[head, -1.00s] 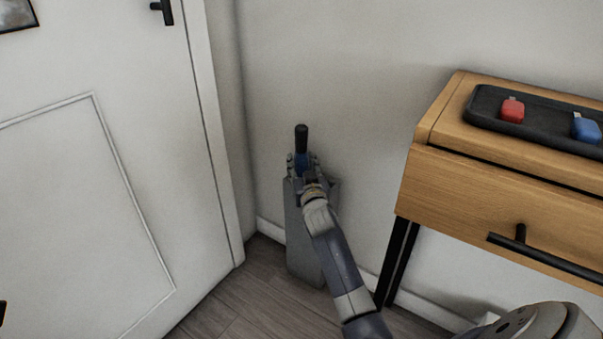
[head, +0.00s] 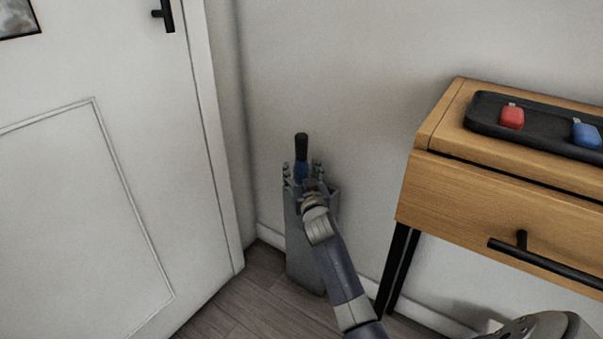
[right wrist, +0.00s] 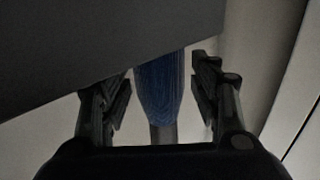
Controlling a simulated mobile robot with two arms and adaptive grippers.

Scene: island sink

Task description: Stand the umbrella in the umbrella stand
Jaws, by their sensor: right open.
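The umbrella, blue with a black handle (head: 301,145), stands upright in the grey umbrella stand (head: 303,250) in the corner by the wall. Its handle and the upper part of its blue canopy rise above the stand's rim; the rest is hidden inside the stand and behind my arm. My right gripper (head: 302,172) is open at the stand's top, with its fingers apart on either side of the blue canopy. In the right wrist view the blue canopy (right wrist: 159,90) lies between the open fingers (right wrist: 162,88), with gaps on both sides. My left gripper is not in view.
A wooden console table (head: 500,200) with a black handle stands at the right. On it a black tray (head: 545,137) holds a red key fob (head: 512,116) and a blue one (head: 585,133). A white door (head: 90,200) is at the left. Some floor (head: 240,300) is bare between door and stand.

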